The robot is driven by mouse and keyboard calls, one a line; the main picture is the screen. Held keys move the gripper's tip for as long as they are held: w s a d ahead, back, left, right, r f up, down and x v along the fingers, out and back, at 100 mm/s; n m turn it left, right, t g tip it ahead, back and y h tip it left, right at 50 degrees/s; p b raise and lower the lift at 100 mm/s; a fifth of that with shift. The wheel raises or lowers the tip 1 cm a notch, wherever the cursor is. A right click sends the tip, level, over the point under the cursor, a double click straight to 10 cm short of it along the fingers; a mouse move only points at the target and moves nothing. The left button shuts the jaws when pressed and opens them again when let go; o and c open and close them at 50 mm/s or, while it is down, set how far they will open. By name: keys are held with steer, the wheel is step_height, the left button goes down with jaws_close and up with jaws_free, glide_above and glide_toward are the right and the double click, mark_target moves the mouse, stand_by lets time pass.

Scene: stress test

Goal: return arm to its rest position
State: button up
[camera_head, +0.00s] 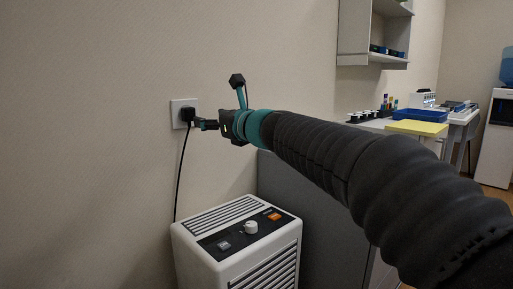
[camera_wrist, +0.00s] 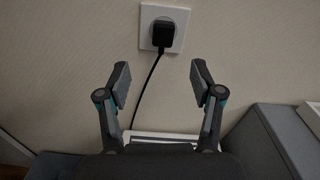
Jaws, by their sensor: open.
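My gripper (camera_wrist: 158,86) is open and empty in the wrist view. Its two fingers stand apart, below the wall outlet. A black plug (camera_wrist: 163,35) sits in the white wall outlet (camera_wrist: 181,14), and its cord hangs down between the fingers in the picture. In the head view my arm reaches from the lower right toward the wall. There my gripper (camera_head: 205,125) is just right of the black plug (camera_head: 188,114) in the outlet (camera_head: 176,106). The wrist view shows a gap between the fingers and the plug.
A white heater-like unit (camera_head: 190,234) with a knob and an orange switch stands below my gripper. A grey cabinet (camera_head: 290,205) is right of it, under my arm. A counter with a blue tray (camera_head: 421,116) and a wall shelf (camera_head: 373,60) are farther right.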

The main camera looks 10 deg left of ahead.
steer(key=s+f+n+g+h, duration=0.2)
steer(key=s+f+n+g, duration=0.2)
steer(key=f+n, duration=0.65)
steer(key=s+d+f+n+g+h+p, duration=0.2)
steer(key=s+d+f+n+h, duration=0.1)
steer(key=s+d+f+n, duration=0.5)
steer(key=s+d+f+n+g+h+p, duration=0.1)
steer(key=s+d+f+n+h, duration=0.25)
steer(key=s+d, duration=0.45)
steer(key=s+d+f+n+h+p, duration=0.25)
steer(key=s+d+f, duration=0.3)
steer(key=d, duration=0.35)
steer(key=s+d+r+t+h+p, duration=0.1)
steer(key=s+d+r+h+p, duration=0.1)
steer(key=s+d, duration=0.6)
steer(key=shift+d+r+h+p, duration=0.4)
steer(key=shift+d+r, duration=0.1)
steer(key=shift+d, duration=0.5)
